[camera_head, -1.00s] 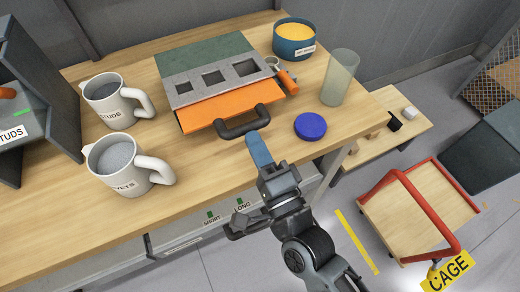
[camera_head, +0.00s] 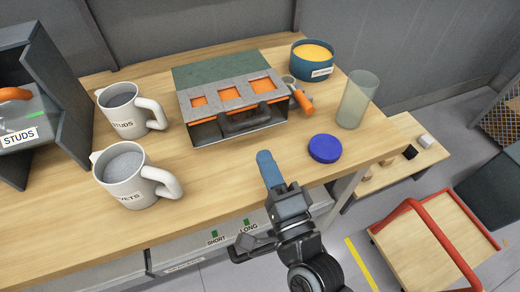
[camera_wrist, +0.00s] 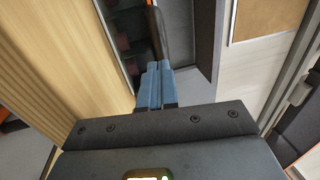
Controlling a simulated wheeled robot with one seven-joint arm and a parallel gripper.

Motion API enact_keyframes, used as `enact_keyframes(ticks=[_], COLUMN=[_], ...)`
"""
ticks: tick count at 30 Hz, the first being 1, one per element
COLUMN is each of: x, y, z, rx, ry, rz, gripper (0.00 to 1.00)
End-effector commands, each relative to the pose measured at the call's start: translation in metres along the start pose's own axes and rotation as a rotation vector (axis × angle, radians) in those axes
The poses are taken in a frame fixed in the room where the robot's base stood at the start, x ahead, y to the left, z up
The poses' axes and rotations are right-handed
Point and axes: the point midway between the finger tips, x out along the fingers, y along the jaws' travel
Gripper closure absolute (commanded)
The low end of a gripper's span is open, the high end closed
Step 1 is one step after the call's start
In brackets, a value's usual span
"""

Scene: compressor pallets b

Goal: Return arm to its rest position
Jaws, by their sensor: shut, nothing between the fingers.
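My gripper (camera_head: 266,162) has blue fingers, closed together and empty. It hangs over the front edge of the wooden bench (camera_head: 216,185), just in front of the grey box and apart from its black handle (camera_head: 246,119). The arm reaches in from the lower right in the head view. In the wrist view the closed blue gripper fingers (camera_wrist: 155,84) point toward a dark opening beside the bench's light wood.
A red-framed cart (camera_head: 430,235) stands lower right.

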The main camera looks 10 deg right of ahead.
Motion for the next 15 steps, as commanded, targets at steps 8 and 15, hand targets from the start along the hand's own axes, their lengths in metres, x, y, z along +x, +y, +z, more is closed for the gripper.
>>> enact_keyframes(ticks=[8, 15], x=[-0.024, -0.025], y=[0.001, 0.0], z=[0.001, 0.0], rx=[0.0, -0.002], ry=[-0.001, 0.0], rz=[0.0, 0.001], gripper=[1.0, 1.0])
